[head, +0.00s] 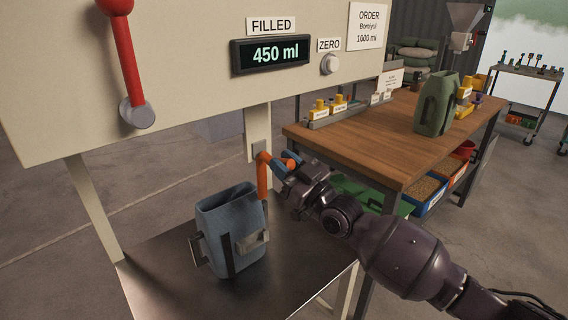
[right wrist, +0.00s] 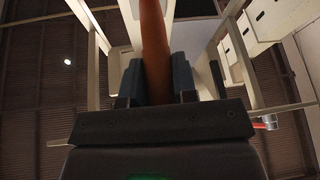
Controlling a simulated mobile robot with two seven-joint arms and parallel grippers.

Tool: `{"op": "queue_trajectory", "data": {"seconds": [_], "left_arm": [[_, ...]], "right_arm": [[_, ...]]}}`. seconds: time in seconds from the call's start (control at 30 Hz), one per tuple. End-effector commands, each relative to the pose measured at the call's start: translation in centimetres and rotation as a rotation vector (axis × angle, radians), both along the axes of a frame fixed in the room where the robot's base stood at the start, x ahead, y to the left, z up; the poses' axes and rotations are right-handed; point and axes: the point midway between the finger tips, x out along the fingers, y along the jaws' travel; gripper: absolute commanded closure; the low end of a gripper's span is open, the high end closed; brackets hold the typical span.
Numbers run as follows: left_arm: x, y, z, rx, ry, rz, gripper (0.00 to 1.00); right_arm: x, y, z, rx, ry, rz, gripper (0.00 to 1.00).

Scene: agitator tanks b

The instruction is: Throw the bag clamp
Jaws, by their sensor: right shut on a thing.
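The bag clamp shows as an orange lever (head: 263,180) at the post of the filling station, just right of the grey-blue bag. My right gripper (head: 283,164) reaches in from the right with its blue fingers at the lever's upper end. In the right wrist view, the orange lever (right wrist: 155,45) stands between the two fingers, and the gripper (right wrist: 158,80) is shut on it. The grey-blue bag (head: 229,220) stands upright on the metal shelf (head: 165,268), with its top open. My left gripper is not in view.
A display (head: 271,54) reads 450 ml, with a ZERO knob (head: 330,63) beside it. The order card (head: 367,27) says 1000 ml. A red lever (head: 122,60) hangs at upper left. A wooden table (head: 375,145) with a green bag (head: 436,105) stands behind my right arm.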

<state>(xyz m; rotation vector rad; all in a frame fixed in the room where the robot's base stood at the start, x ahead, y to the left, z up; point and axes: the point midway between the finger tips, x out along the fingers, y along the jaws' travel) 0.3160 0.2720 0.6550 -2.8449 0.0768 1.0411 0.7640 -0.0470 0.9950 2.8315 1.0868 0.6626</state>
Motion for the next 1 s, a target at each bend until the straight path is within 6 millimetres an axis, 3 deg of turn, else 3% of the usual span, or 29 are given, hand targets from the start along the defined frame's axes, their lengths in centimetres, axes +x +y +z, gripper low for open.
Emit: {"op": "queue_trajectory", "data": {"seconds": [0.27,0.47,0.73,1.0], "left_arm": [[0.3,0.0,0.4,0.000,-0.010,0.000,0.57],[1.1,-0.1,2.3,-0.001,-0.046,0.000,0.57],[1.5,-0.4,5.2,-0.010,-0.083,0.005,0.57],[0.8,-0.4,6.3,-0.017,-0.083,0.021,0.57]], "right_arm": [[0.0,0.0,0.3,-0.006,0.006,0.000,1.00],[0.0,0.0,1.4,-0.043,0.048,-0.002,1.00],[0.3,0.2,3.2,-0.145,0.184,-0.004,1.00],[0.9,0.6,4.0,-0.260,0.345,-0.003,1.00]]}}
